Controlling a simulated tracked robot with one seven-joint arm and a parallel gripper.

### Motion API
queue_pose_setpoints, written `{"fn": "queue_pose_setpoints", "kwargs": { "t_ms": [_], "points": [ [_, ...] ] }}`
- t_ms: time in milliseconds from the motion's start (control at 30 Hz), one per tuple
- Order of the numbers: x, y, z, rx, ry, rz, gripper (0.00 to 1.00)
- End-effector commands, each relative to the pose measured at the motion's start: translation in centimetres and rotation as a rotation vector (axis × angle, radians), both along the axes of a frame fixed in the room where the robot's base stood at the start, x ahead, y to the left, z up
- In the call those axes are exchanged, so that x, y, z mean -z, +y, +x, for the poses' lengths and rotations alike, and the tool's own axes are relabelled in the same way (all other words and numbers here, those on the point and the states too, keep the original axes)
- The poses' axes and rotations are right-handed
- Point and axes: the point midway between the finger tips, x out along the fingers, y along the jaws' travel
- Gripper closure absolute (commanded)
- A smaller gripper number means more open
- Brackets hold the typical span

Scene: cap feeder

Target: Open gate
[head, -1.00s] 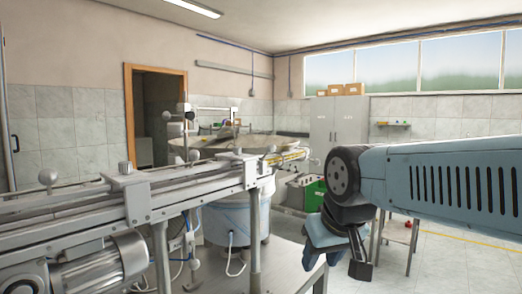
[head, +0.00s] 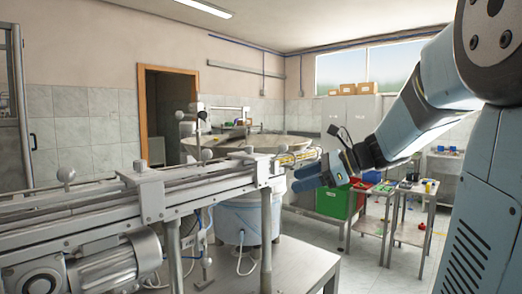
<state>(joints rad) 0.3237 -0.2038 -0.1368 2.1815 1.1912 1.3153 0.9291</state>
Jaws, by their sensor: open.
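The cap feeder's wide round bowl (head: 292,145) stands behind the conveyor (head: 95,207). A narrow chute (head: 297,157) with yellow parts runs from the bowl side towards the conveyor's right end. I cannot make out the gate for sure; it is too small or hidden among the chute parts. My gripper (head: 308,175) is just right of the chute and the conveyor's end, with its blue fingers pointing left. It is open and I see nothing held in it. Whether it touches the chute cannot be told.
A green crate (head: 334,202) and small side tables (head: 402,188) stand beyond. My arm fills the right side.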

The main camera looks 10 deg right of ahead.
Motion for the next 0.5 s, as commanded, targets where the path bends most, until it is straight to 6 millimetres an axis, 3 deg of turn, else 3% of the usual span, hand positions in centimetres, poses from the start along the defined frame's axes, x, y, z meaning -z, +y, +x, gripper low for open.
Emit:
{"fn": "queue_pose_setpoints", "kwargs": {
  "t_ms": [100, 300, 500],
  "points": [
    [-2.1, -3.7, 3.9, 0.138, 0.074, 0.255, 0.44],
    [-4.5, -8.6, 7.4, 0.259, 0.130, 0.539, 0.44],
    [-5.2, -9.8, 8.6, 0.286, 0.143, 0.624, 0.44]
  ]
}}
